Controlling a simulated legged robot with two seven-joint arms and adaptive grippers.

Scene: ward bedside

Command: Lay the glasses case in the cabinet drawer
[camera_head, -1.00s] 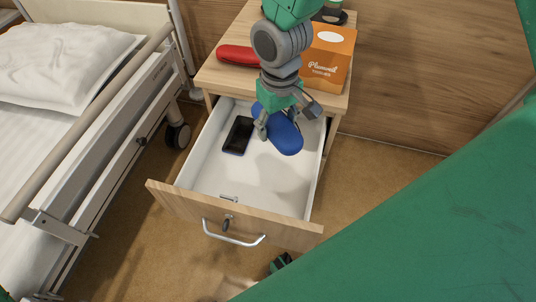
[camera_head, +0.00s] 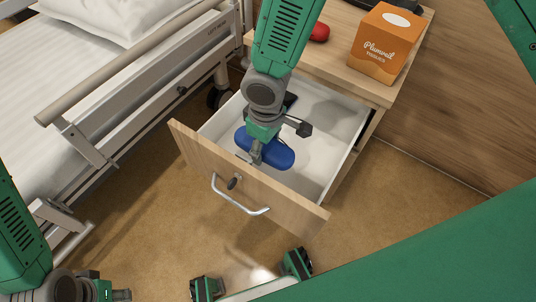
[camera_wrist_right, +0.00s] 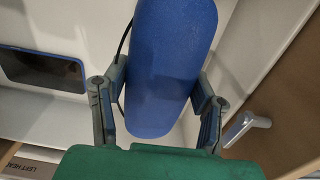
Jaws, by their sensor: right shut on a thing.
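The blue glasses case (camera_head: 280,156) is in the head view, within the outline of the open cabinet drawer (camera_head: 318,128), close to its front panel. My right gripper (camera_head: 257,152) is shut on the case from above. In the right wrist view the fingers (camera_wrist_right: 160,90) grip both sides of the blue case (camera_wrist_right: 165,45). I cannot tell whether the case touches the drawer floor. My left gripper (camera_head: 112,294) is at the bottom left edge, partly cut off, and its opening is unclear.
A dark phone (camera_wrist_right: 42,68) lies in the drawer, mostly hidden behind my right arm in the head view. An orange box (camera_head: 384,42) and a red object (camera_head: 320,32) stand on the cabinet top (camera_head: 345,70). The bed (camera_head: 120,95) is at left. The drawer's right part is clear.

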